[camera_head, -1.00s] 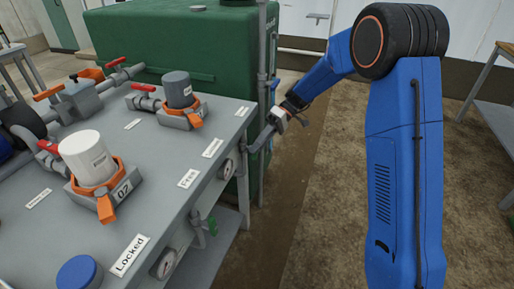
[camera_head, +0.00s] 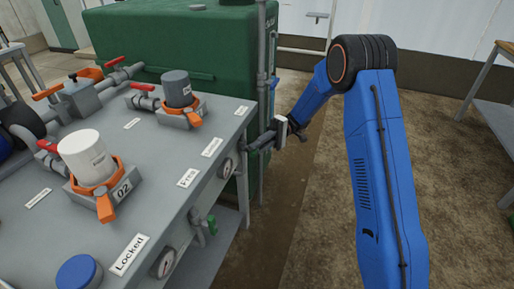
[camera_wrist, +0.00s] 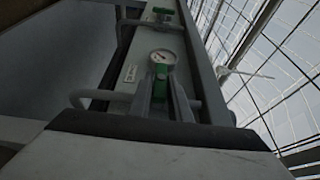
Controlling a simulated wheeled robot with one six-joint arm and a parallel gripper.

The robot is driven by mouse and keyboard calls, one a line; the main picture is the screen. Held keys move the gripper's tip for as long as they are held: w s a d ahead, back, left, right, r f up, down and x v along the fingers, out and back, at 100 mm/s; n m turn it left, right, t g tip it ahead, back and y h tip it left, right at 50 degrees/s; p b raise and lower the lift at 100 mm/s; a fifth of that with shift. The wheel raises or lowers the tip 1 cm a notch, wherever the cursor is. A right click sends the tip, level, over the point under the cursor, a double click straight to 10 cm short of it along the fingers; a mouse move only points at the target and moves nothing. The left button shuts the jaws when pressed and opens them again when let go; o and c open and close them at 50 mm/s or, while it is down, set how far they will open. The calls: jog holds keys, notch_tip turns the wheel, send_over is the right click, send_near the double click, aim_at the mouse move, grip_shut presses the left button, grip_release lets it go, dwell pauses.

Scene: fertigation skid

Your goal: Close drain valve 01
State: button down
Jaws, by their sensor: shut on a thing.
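In the wrist view my gripper (camera_wrist: 161,93) has its grey fingers around a green valve handle (camera_wrist: 160,72), shut on it, just below a round gauge (camera_wrist: 163,57). A label sits left of the handle, but its text is too small to read. In the head view my gripper (camera_head: 265,140) is at the skid's front side, near its far corner. The handle it holds is hidden there. Another green valve handle (camera_head: 212,225) hangs on the skid's nearer front side, apart from my gripper.
The grey skid top (camera_head: 165,190) carries a white canister (camera_head: 84,157), a dark grey canister (camera_head: 177,90) and red-handled pipe valves. A green tank (camera_head: 170,50) stands behind. A grey post (camera_head: 262,60) rises close to my gripper. Open floor lies to the right.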

dwell(0.4)
jog(key=c, duration=1.7)
grip_release()
